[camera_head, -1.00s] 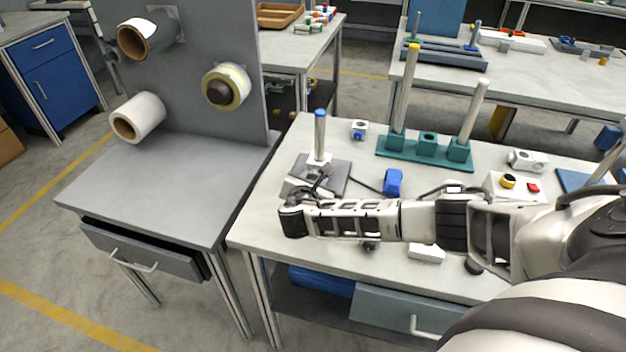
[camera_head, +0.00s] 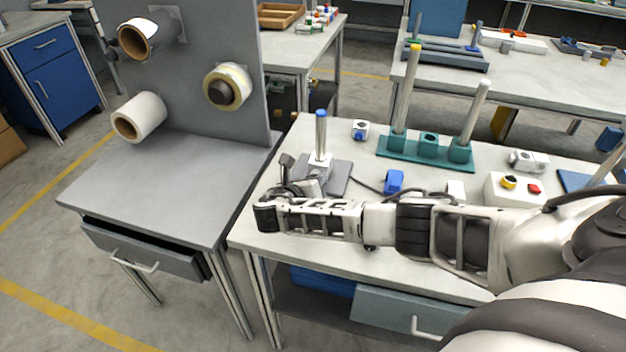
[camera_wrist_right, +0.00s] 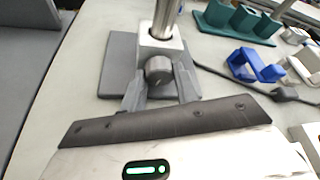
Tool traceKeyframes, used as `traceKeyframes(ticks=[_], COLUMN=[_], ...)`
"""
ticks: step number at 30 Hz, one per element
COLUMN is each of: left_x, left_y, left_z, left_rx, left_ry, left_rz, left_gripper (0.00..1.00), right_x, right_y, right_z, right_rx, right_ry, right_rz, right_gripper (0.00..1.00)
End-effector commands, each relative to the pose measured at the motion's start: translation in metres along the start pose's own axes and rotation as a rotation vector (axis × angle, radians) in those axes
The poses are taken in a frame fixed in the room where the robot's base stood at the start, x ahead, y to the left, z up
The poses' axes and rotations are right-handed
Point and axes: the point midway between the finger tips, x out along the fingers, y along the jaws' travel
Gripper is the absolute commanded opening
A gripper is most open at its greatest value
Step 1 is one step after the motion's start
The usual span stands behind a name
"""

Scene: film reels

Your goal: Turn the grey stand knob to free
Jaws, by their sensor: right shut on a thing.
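The grey stand has a flat dark grey base plate (camera_head: 337,176), a light block (camera_head: 320,163) and an upright metal pole with a blue top (camera_head: 320,130). It stands at the left end of the white workbench. In the right wrist view its round grey knob (camera_wrist_right: 158,70) faces me on the front of the block (camera_wrist_right: 161,45). My right gripper (camera_wrist_right: 160,82) is shut on the knob, with one finger on each side. In the head view my right gripper (camera_head: 313,182) is in front of the block, and the knob is hidden there. My left gripper is out of view.
A teal rack (camera_head: 425,152) with posts stands at the bench's back. A blue clip (camera_head: 393,181) and a cable lie right of the stand.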

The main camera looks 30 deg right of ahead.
Motion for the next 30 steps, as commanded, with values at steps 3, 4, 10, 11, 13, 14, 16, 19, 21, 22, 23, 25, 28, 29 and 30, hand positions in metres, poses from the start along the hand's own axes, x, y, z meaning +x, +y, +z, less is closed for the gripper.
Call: traceKeyframes(ticks=[3,4,10,11,13,14,16,19,21,22,23,25,28,29,30], left_x=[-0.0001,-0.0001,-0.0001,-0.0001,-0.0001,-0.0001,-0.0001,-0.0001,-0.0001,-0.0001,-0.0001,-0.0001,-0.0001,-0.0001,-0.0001], left_y=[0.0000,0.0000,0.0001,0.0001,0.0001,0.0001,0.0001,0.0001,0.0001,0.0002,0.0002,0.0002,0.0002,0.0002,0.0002], left_z=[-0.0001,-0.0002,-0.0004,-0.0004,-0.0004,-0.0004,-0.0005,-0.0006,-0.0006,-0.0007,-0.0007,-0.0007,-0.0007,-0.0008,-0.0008], left_rx=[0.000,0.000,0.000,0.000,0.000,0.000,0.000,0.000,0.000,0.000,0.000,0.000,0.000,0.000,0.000], left_ry=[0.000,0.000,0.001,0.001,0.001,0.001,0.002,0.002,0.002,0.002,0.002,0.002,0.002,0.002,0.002], left_rz=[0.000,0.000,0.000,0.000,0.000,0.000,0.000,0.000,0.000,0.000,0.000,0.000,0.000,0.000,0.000], left_gripper=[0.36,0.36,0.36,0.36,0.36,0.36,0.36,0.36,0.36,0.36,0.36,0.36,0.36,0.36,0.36], right_x=[-0.0009,-0.0009,-0.0007,-0.0008,-0.0009,-0.0008,-0.0008,-0.0007,-0.0007,-0.0007,-0.0007,-0.0007,-0.0007,-0.0007,-0.0006], right_y=[0.0014,0.0015,0.0013,0.0014,0.0016,0.0016,0.0015,0.0015,0.0015,0.0015,0.0015,0.0015,0.0015,0.0015,0.0017], right_z=[-0.0012,-0.0012,-0.0014,-0.0014,-0.0016,-0.0016,-0.0017,-0.0018,-0.0018,-0.0018,-0.0018,-0.0019,-0.0019,-0.0018,-0.0017], right_rx=[-0.062,-0.075,-0.137,-0.142,-0.152,-0.155,-0.160,-0.163,-0.163,-0.163,-0.163,-0.163,-0.163,-0.163,-0.162], right_ry=[0.003,0.003,0.002,0.002,0.002,0.002,0.002,0.002,0.002,0.002,0.002,0.002,0.002,0.002,0.001], right_rz=[-0.024,-0.030,-0.056,-0.058,-0.061,-0.063,-0.065,-0.066,-0.066,-0.066,-0.065,-0.065,-0.065,-0.065,-0.064], right_gripper=[0.07,0.07,0.07,0.07,0.07,0.07,0.07,0.08,0.08,0.08,0.08,0.07,0.41,0.50,0.52])
